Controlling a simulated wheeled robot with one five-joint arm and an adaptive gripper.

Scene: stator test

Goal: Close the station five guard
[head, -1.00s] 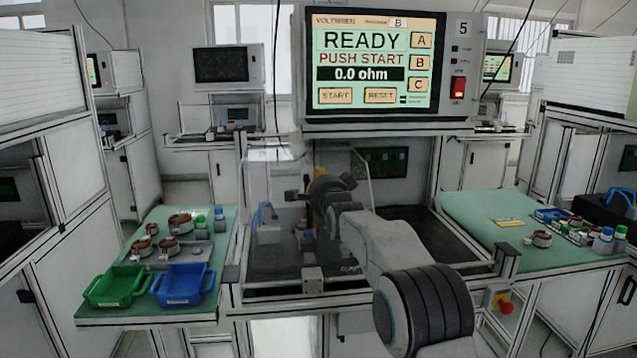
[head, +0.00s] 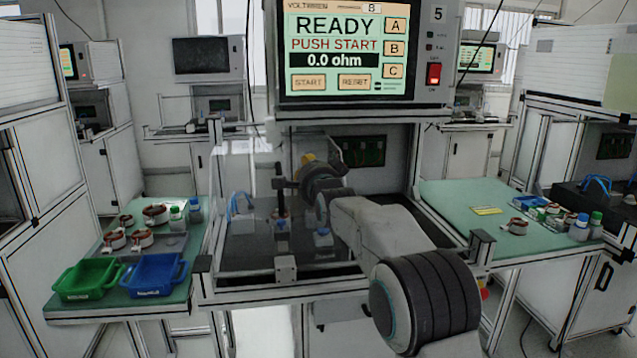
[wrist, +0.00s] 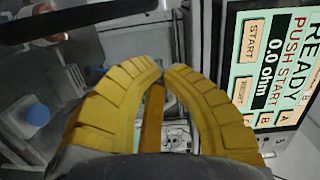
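The station five guard appears as a faint clear panel (head: 238,185) across the left part of the station opening. Its exact edges, and how far open it stands, are hard to tell. My gripper (head: 308,158) is inside or just before the opening, mostly hidden behind my own wrist. In the wrist view the yellow fingers of my gripper (wrist: 163,69) meet at the tips with nothing visible between them. I cannot tell whether they touch the guard. The station five screen (head: 345,52) reads READY, PUSH START, 0.0 ohm.
A grey block (head: 285,268) stands at the front edge of the station. Blue-topped fixtures (head: 323,237) sit inside on the dark bed. A green bin (head: 87,280) and a blue bin (head: 155,276) are on the left table. The right table (head: 455,190) has a clear near-left area.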

